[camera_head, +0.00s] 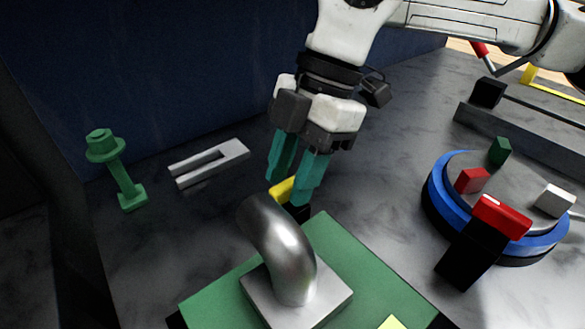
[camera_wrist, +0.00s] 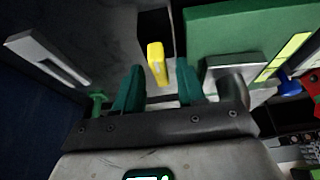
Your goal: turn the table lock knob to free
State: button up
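A yellow knob (camera_head: 283,190) on a dark mount stands at the far edge of the green table (camera_head: 352,255); I take it as the table lock knob. It also shows in the wrist view (camera_wrist: 156,62), as an upright bar between and beyond my fingertips. My gripper (camera_head: 290,189) points down over the knob with its two teal fingers apart. In the wrist view, gaps show between the knob and both fingers (camera_wrist: 160,82). The knob's lower part is partly hidden by a finger and the bent metal pipe (camera_head: 275,240). I see no lock markings.
The bent pipe stands on a square plate on the green table, close in front of my gripper. A green bolt-like post (camera_head: 118,170) and a grey slotted bar (camera_head: 208,163) are at left. A blue-rimmed round table (camera_head: 437,205) with small blocks and a red-topped black piece (camera_head: 470,250) is at right.

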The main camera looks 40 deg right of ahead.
grip_shut()
jog(key=shift+n, duration=0.4)
jog(key=n+g, duration=0.1)
jog(key=n, duration=0.3)
jog(key=shift+w+g+p, duration=0.2)
jog(key=shift+g+p, duration=0.1)
jog(key=shift+g, duration=0.1)
jog(key=n+g+h+p, duration=0.1)
jog(key=n, duration=0.3)
jog(key=shift+w+a+r, duration=0.1)
jog(key=n+h, duration=0.1)
jog(key=n, duration=0.1)
jog(key=n+g+p, duration=0.1)
jog(key=n, duration=0.2)
jog(key=shift+a+h, duration=0.1)
jog(key=shift+h, duration=0.3)
jog(key=shift+n+g+h+p, duration=0.3)
jog(key=shift+n+h+p, duration=0.45)
jog(key=shift+n, duration=1.25)
jog(key=shift+w+a, duration=0.1)
